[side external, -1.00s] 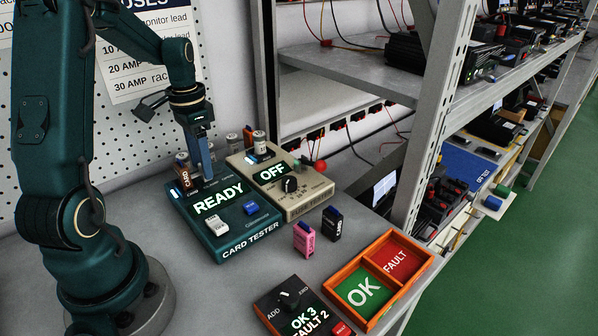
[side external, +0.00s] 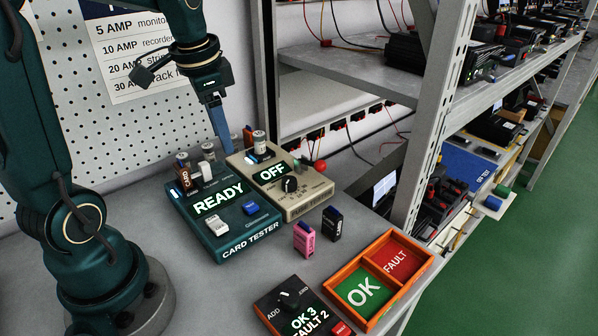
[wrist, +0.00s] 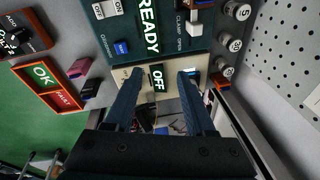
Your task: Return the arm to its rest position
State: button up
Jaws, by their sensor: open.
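My gripper (side external: 222,122) hangs above the back of the bench, over the gap between the card tester and the fuse tester, touching neither. In the wrist view my gripper (wrist: 160,78) shows two blue fingers spread apart with nothing between them. The teal card tester (side external: 232,238) reads READY. The beige fuse tester (side external: 312,199) to its right reads OFF; it also shows beyond the fingers in the wrist view.
A pink card (side external: 304,239) and a black card (side external: 332,223) stand in front of the testers. An orange tray (side external: 349,260) has green OK and red FAULT bays. A counter box (side external: 293,300) sits beside it. A shelf post (side external: 432,120) rises at the right; a pegboard (side external: 140,130) is behind.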

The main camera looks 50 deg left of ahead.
jog(key=s+d+n+t+h, duration=0.1)
jog(key=s+d+n+t, duration=0.1)
jog(key=s+d, duration=0.6)
jog(key=shift+s+d+n+t, duration=0.35)
jog(key=shift+d+t, duration=0.45)
jog(key=shift+d, duration=1.55)
